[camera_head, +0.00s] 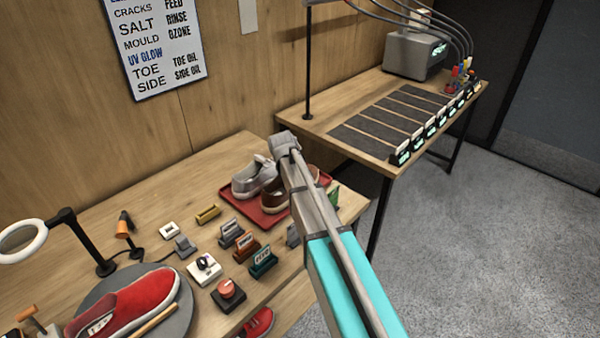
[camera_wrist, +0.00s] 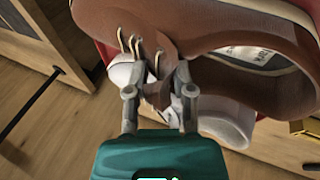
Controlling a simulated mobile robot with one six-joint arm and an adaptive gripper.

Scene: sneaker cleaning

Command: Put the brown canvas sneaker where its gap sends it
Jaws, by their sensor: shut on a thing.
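The brown canvas sneaker (camera_wrist: 215,22) fills the top of the wrist view, with its pale sole edge and dark opening showing. My gripper (camera_wrist: 158,88) is shut on the sneaker's front part by the tongue and lace eyelets. In the head view the brown sneaker (camera_head: 275,197) shows at the red tray (camera_head: 241,219), partly hidden behind my arm; whether it touches the tray cannot be told. A sign (camera_head: 155,45) on the wall lists words such as cracks, salt, mould, toe and side.
A grey sneaker (camera_head: 252,178) is beside the brown one. Several small card holders (camera_head: 263,262) stand in front of the tray. A red shoe (camera_head: 130,305) lies on a round grey plate at lower left. The far table (camera_head: 345,118) has several dark strips with lit labels and a grey machine (camera_head: 415,58).

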